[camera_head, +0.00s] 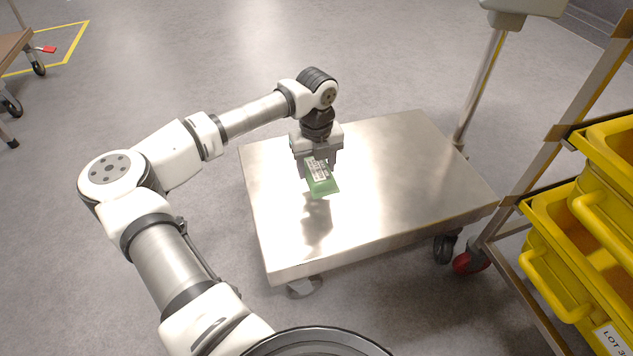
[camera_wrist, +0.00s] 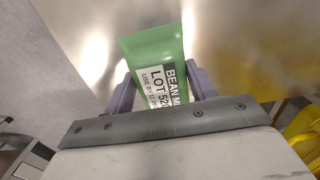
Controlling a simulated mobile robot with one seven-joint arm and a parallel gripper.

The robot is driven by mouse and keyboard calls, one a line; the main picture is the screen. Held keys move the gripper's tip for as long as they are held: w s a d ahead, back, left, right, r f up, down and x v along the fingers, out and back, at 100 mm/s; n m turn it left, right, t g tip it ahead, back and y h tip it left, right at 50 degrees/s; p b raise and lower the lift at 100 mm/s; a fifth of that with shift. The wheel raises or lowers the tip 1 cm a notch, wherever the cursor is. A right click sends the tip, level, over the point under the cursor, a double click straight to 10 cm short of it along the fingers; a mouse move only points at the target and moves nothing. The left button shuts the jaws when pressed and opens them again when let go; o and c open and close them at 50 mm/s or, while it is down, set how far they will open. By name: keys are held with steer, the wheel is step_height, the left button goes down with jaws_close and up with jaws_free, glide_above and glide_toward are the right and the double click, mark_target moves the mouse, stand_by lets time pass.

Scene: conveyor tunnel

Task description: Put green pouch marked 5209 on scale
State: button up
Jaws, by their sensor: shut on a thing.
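My gripper (camera_head: 318,168) is shut on a green pouch (camera_head: 323,186) with a white label. In the wrist view the pouch (camera_wrist: 155,50) sits between the two fingers, and its label reads "BEAN M..." and "LOT 520...", with the rest hidden by my gripper. The scale (camera_head: 400,185) is a wide metal platform on wheels with a post at its back right. My gripper holds the pouch over the left part of the platform. A shadow falls on the metal below it. I cannot tell whether the pouch touches the surface.
Yellow bins (camera_head: 567,262) stand on a rack at the right, close to the platform's right corner. The scale's post (camera_head: 482,90) rises behind the platform. The rest of the platform top is bare. A wheeled cart (camera_head: 14,48) stands far left.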

mark_target(316, 165)
step_height(316, 165, down, 5)
steer(key=shift+f+b, duration=0.1)
steer(key=shift+b, duration=0.7)
steer(key=shift+f, duration=0.15)
steer(key=o, duration=1.4)
step_height(316, 165, up, 12)
steer(key=p, duration=0.4)
steer(key=shift+p, duration=0.4)
